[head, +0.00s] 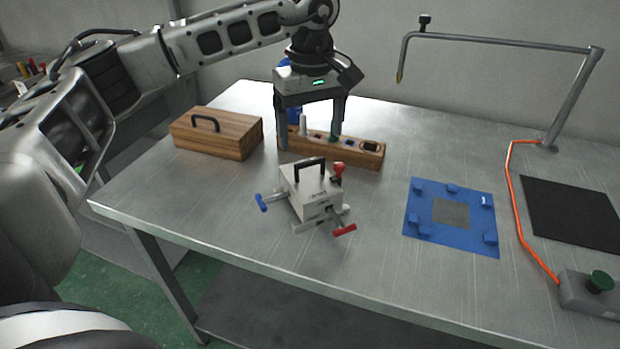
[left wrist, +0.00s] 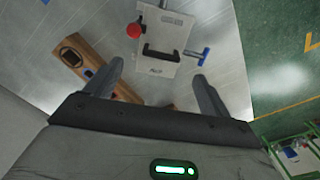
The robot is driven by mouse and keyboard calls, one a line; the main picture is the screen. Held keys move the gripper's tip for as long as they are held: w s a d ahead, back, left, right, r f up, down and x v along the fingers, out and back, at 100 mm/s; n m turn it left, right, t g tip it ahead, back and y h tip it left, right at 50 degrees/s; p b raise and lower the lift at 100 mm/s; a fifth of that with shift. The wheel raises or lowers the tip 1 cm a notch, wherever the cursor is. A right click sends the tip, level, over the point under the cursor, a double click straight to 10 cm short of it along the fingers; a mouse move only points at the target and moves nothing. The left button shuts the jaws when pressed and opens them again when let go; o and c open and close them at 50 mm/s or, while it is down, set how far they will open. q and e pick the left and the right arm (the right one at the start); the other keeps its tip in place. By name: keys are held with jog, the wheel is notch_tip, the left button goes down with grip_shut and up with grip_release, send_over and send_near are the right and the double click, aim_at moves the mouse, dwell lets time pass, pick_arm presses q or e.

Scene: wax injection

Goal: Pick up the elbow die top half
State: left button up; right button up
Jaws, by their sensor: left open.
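The elbow die top half (head: 308,187) is a pale grey block with a black arched handle. It sits on a lower plate (head: 312,226) near the middle of the table. A red ball knob, a blue T-handle (head: 262,203) and a red T-handle (head: 344,230) stand at its sides. In the left wrist view the top half (left wrist: 158,65) lies ahead of the fingers, handle facing the camera. My left gripper (head: 309,143) is open and empty, fingers pointing down, behind the die and apart from it. It also shows in the left wrist view (left wrist: 158,70). My right gripper is out of view.
A wooden rack (head: 365,155) with several small items stands behind the die, close to my left fingers. A wooden box (head: 222,138) is at the left. A blue mat (head: 420,215), a black mat (head: 580,215) and an orange cable (head: 520,215) lie right. An overhead metal arm (head: 500,43) spans the back right.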

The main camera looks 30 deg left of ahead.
aim_at(311, 160)
pick_arm(q)
notch_tip(311, 160, down, 3)
jog(key=shift+r, duration=0.1)
jog(key=shift+s+a+f+p, duration=0.1)
jog(key=shift+f+p, duration=0.55)
jog(key=shift+f, duration=2.05)
jog(key=c, duration=1.3)
jog(key=shift+r, duration=0.2)
jog(key=c, duration=0.3)
jog(key=shift+r, duration=0.1)
